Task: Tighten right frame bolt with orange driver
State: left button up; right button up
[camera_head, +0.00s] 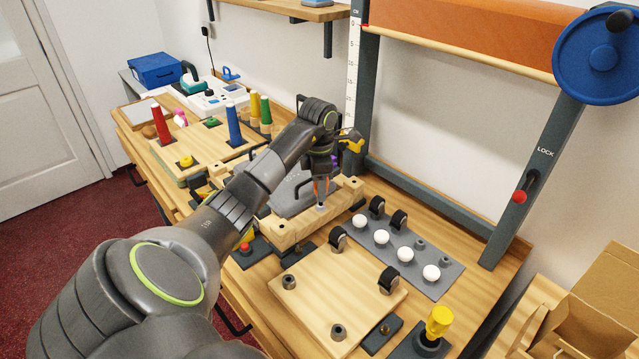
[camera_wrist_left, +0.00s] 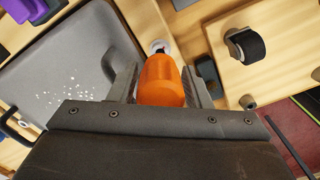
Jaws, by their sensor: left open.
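A pale round piece with a dark centre, seemingly the right frame bolt (camera_wrist_left: 159,46), shows just beyond the handle in the left wrist view. I cannot tell whether the driver's tip sits in it. My right gripper is not in view.
A grey sheet (camera_head: 292,198) lies inside the frame. A grey strip with white knobs (camera_head: 402,254) and a wooden board with black rollers (camera_head: 330,292) are to the right. A yellow-handled tool (camera_head: 438,322) stands in front. A tall dark upright (camera_head: 528,180) rises at right.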

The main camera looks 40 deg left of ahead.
pick_arm(q)
jog(key=shift+c, duration=0.4)
jog(key=c, duration=0.7)
jog(key=shift+o, duration=0.2)
jog(key=m+b, duration=0.2)
jog(key=shift+w+f+b, duration=0.1)
jog(key=shift+f+b, duration=0.2)
jog(key=shift+b, duration=0.05)
jog(key=shift+r+m, duration=0.3)
jog(key=shift+m, duration=1)
jog(key=m, duration=0.5)
jog(key=shift+p, duration=0.3)
jog(key=m, duration=0.5)
jog(key=shift+w, duration=0.15)
